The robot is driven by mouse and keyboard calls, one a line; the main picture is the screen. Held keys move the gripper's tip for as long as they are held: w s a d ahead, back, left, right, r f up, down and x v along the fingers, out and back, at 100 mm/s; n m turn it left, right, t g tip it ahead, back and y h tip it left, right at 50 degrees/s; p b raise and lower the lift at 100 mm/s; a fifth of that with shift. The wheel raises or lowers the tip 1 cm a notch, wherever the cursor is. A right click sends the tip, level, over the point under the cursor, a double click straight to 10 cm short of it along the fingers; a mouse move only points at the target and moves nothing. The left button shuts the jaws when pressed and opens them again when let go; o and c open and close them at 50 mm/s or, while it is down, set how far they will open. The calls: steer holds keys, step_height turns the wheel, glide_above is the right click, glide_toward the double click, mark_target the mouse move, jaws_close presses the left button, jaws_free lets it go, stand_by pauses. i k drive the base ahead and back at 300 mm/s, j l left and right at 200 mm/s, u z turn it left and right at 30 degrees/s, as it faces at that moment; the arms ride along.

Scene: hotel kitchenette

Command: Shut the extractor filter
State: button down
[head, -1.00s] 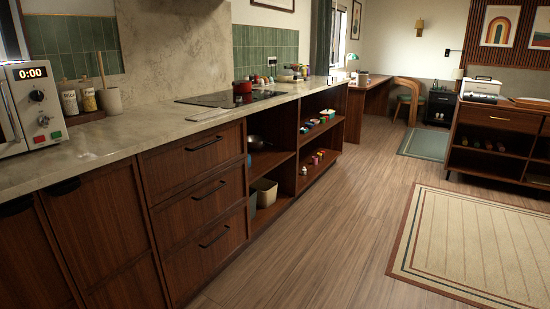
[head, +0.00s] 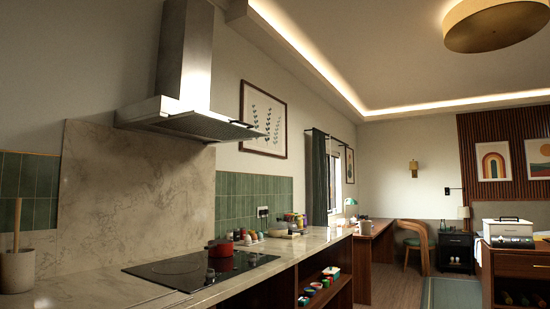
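The extractor hood (head: 178,108) is a steel hood with a tall chimney, on the left wall above the cooktop (head: 200,268). A dark grated panel that looks like its filter (head: 212,126) shows at the hood's underside and reaches out to the right. I cannot tell from this angle how far the filter stands open. My gripper and arm are not in view.
A red pot (head: 220,247) stands on the cooktop. A utensil crock (head: 17,270) stands at the left end of the counter (head: 75,288). Bottles and small items stand farther along it. The air between the hood and the counter looks clear.

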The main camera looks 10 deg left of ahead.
mark_target(194, 123)
steer(key=i+j+z, duration=0.1)
steer(key=i, duration=0.35)
steer(key=i+j+z, duration=0.1)
steer(key=i+j, duration=0.15)
steer(key=i, duration=0.15)
steer(key=i+j+z, duration=0.15)
steer(key=i, duration=0.3)
